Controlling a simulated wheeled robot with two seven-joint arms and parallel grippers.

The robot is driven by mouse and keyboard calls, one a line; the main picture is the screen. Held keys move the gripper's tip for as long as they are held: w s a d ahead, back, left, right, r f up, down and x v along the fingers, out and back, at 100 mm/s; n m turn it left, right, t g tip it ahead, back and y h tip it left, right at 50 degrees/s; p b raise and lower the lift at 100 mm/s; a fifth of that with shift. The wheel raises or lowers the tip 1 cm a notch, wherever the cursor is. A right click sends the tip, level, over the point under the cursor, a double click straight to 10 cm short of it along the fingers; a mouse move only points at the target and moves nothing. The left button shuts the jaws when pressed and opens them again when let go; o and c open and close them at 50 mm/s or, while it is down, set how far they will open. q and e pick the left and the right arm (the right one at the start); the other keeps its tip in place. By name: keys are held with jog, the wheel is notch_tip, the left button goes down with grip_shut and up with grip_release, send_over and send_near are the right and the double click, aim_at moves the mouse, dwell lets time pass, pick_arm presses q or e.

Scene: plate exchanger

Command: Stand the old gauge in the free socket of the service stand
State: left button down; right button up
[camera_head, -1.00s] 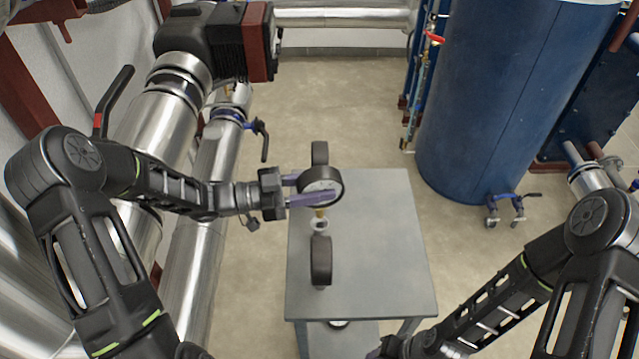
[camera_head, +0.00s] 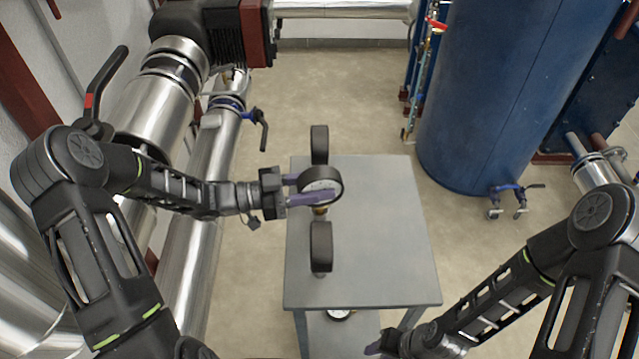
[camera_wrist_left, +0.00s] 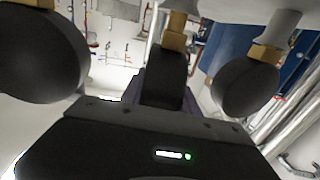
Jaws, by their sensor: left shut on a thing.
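The held gauge (camera_head: 320,182), taken as the old gauge, has a round white face, dark rim and brass stem, and hangs upright over the service stand (camera_head: 380,250). My left gripper (camera_head: 318,197) is shut on it; it also shows in the left wrist view (camera_wrist_left: 163,75). Its stem reaches down to the middle socket, between a far gauge (camera_head: 320,143) and a near gauge (camera_head: 321,246). The socket is mostly hidden behind the stem and near gauge, so I cannot tell how deep the stem sits. My right gripper (camera_head: 376,347) is low, its fingers barely visible.
Another white-faced gauge (camera_head: 340,314) lies below the stand's top. A blue tank (camera_head: 490,90) stands at the back right. The right part of the stand's top is bare.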

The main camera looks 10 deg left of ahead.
pick_arm(q)
jog(key=shift+f, duration=0.4)
jog(key=shift+b, duration=0.3)
jog(key=c, duration=0.8)
grip_release()
jog(key=shift+f, duration=0.1)
notch_tip(320, 180, up, 10)
jog(key=p, duration=0.7)
